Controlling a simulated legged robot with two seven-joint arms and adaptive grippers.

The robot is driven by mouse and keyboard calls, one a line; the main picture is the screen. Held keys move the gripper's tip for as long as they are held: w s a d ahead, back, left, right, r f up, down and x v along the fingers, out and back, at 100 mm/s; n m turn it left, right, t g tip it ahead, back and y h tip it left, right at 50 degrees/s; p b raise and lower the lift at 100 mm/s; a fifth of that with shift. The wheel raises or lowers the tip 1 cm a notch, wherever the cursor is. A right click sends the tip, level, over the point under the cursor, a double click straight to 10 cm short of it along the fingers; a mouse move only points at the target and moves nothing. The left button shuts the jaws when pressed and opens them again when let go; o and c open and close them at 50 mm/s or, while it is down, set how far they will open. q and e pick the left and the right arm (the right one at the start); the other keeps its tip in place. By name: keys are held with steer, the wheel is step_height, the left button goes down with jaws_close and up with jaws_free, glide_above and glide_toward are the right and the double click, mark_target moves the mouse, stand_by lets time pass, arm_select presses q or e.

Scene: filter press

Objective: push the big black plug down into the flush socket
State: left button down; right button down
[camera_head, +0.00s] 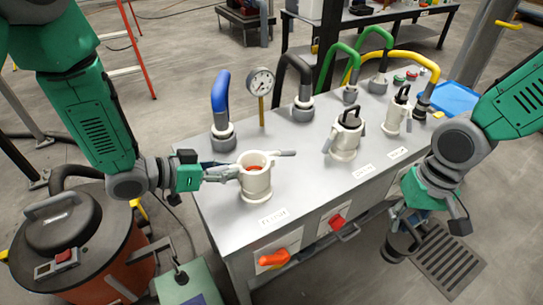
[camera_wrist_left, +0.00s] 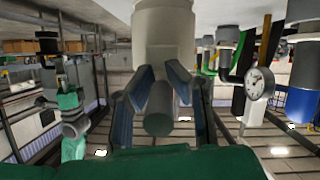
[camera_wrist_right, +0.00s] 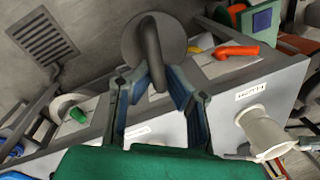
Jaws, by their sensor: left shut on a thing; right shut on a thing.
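The flush socket (camera_head: 254,196) is a white cup with side handles and an orange-red inside, open at the top, on the near left of the bench. My left gripper (camera_head: 228,173) is shut on its left handle; the handle's round end (camera_wrist_left: 158,110) shows between the fingers in the left wrist view. The big black plug (camera_head: 399,247) hangs off the front of the bench, away from the socket. My right gripper (camera_head: 404,217) is shut on its loop handle; the plug's round dark disc (camera_wrist_right: 132,42) shows beyond the fingers in the right wrist view.
Two white sockets (camera_head: 344,152) with black-handled plugs stand further right on the metal bench (camera_head: 218,194). A pressure gauge (camera_head: 261,82) and colored hoses stand behind. An orange handle (camera_head: 273,259) and a red knob (camera_head: 337,220) stick out from the front. A drum stands left.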

arm_select(q)
steer(key=shift+w, duration=0.1)
steer(key=c, duration=1.5)
jaws_free()
steer(key=v, duration=1.2)
steer(key=shift+d, duration=0.1)
